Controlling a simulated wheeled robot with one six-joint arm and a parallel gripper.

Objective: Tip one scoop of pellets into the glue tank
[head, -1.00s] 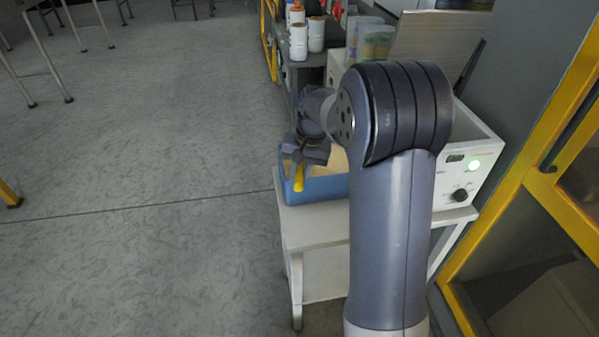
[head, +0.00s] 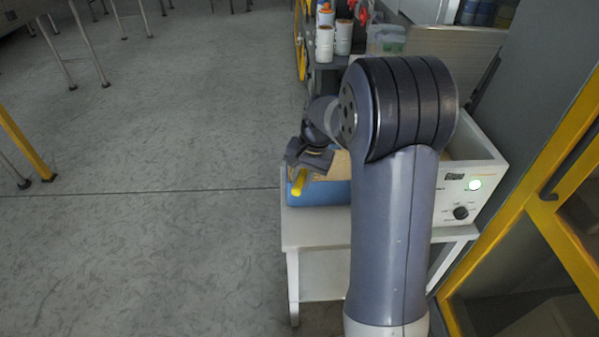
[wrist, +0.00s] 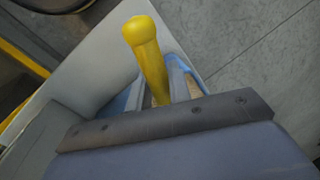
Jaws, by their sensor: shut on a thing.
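My gripper (head: 308,166) is shut on the yellow handle (head: 299,183) of the scoop, above the left end of the blue bin. The handle also shows in the wrist view (wrist: 149,60), sticking out between the fingers; the scoop's bowl is hidden. The blue bin (head: 325,194) stands on a white stand and holds tan pellets (head: 341,165).
The white stand (head: 310,240) carries the bin and the machine. Several white bottles (head: 325,42) stand on a dark shelf behind. A yellow frame (head: 500,225) is close on the right. The floor at left is open.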

